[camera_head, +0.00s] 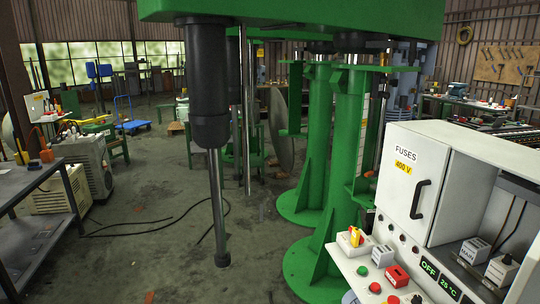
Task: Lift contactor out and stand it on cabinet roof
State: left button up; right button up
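The white cabinet (497,152) stands at the right, with a flat pale roof. Its front panel (412,165) reads FUSES 400 V and has a black handle. To the right of that panel the cabinet is open, with dark cables inside. A white block (474,251) labelled MAIN sits in the opening. I cannot tell which block is the contactor. The visible part of the roof is bare. Neither gripper is in view.
A sloped control panel (362,272) below the cabinet carries buttons, a red-yellow switch (354,237), a red block (396,276) and a display (441,279). Green machine columns (345,150) stand close left of the cabinet. A metal shelf (40,190) is at far left; the floor between is mostly open.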

aim_at(475, 251)
jog(key=l+z, duration=0.1)
jog(key=z, duration=0.3)
jog(key=i+z, duration=0.1)
jog(key=z, duration=0.3)
jog(key=i+l+z, duration=0.1)
jog(key=z, duration=0.65)
jog(key=l+u, duration=0.25)
jog(key=l, duration=0.15)
jog(key=l+u, duration=0.25)
jog(key=l, duration=0.2)
